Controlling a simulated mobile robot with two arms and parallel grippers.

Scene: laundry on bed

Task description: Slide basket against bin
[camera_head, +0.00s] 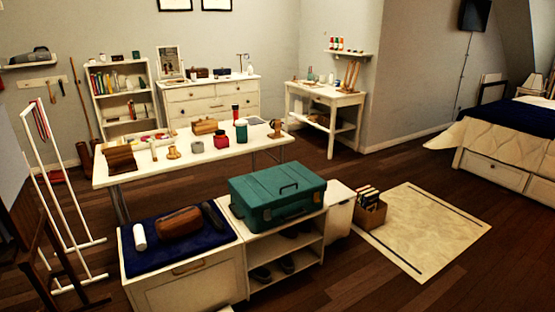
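A small brown open-topped box (371,216), possibly the basket, stands at the left edge of the pale rug. Several upright books (368,196) stick out of it. A white bin-like body (341,210) stands just left of it, at the right end of the white bench. The two look very close; I cannot tell whether they touch. Neither of my grippers is in view.
A teal case (278,197) sits on the white bench, over a shoe shelf (284,265). A blue cushion (150,256) holds a brown bag (180,222). The rug (425,232) is mostly clear, with open floor around it. A cluttered table (115,180) stands behind.

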